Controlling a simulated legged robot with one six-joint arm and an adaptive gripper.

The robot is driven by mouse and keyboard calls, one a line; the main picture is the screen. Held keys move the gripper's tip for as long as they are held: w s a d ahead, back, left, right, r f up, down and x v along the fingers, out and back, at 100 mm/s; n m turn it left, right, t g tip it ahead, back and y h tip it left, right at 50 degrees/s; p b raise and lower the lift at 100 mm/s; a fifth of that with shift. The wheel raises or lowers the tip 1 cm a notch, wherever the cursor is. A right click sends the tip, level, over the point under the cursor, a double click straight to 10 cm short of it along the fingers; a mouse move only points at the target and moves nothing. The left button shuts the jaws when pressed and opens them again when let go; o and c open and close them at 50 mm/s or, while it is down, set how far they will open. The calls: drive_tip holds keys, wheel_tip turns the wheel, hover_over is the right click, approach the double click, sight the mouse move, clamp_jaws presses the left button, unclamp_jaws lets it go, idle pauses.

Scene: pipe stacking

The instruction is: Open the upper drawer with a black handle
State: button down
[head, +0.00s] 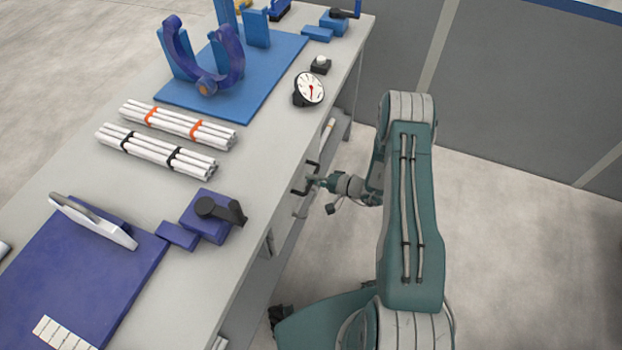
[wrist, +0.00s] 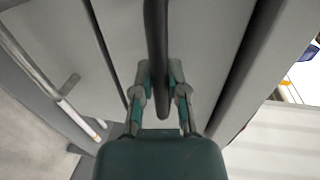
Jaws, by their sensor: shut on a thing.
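The black handle (head: 298,190) of the upper drawer shows at the front side of the workbench in the head view. In the wrist view the black handle (wrist: 156,50) runs down the middle between my fingers. My gripper (head: 313,181) is at the handle and shut on it; its two fingers also show in the wrist view (wrist: 160,90), one on each side of the bar. The drawer front (wrist: 210,40) is a grey panel behind the handle. How far the drawer stands out from the bench is hard to tell.
The workbench top (head: 265,160) carries white pipe bundles (head: 180,125), a round gauge (head: 309,89) and blue fixtures (head: 208,215). Open floor (head: 520,240) lies to the right of my arm.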

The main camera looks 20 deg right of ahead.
drive_tip(key=f+v, duration=0.3)
drive_tip(key=v, duration=1.4)
drive_tip(key=s+f+v, duration=0.1)
drive_tip(key=f+v, duration=0.2)
drive_tip(key=v, duration=1.4)
drive_tip(key=shift+d+f, duration=0.5)
drive_tip(key=shift+s, duration=0.1)
drive_tip(key=c, duration=0.6)
unclamp_jaws()
drive_tip(key=shift+c, duration=0.2)
drive_tip(key=shift+d+r, duration=0.1)
drive_tip(key=v, duration=1.2)
